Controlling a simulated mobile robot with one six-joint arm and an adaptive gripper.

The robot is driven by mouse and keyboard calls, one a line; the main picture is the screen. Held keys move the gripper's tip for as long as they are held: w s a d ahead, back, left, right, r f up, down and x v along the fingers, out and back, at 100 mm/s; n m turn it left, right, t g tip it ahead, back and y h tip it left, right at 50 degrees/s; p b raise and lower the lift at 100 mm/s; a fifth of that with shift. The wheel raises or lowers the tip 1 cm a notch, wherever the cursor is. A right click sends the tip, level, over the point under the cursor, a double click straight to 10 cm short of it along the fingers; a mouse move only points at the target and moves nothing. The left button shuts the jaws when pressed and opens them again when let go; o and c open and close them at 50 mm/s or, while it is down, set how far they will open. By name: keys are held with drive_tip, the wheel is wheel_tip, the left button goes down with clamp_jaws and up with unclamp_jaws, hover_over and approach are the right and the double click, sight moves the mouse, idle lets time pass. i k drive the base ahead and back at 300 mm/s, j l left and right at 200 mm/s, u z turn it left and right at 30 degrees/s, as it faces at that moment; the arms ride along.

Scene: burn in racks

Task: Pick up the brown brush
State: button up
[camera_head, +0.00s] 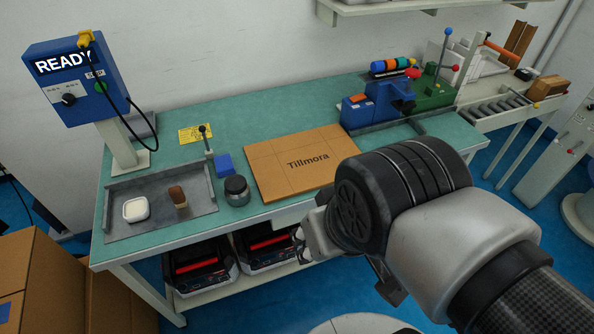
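The brown brush (177,194) stands in the shallow grey tray (160,178) at the left front of the green-topped table. Its upper part is brown and its lower part is pale. My gripper (308,234) is at the middle of the picture, in front of the table's front edge. It is to the right of the brush, well apart from it. Its fingers are largely hidden behind my wrist, so I cannot tell whether they are open or shut.
A white dish (136,209) sits beside the brush. A dark round jar (237,190) and blue block (224,165) stand right of the tray. A flat brown Tillmora board (290,150) lies mid-table. A blue READY box (75,82) stands behind the tray. Cardboard boxes (60,285) are front left.

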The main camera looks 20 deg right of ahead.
sight(176, 193)
drive_tip(key=i+l, duration=0.1)
drive_tip(key=i, duration=0.3)
drive_tip(key=i+l+u, duration=0.15)
drive_tip(key=i, duration=0.3)
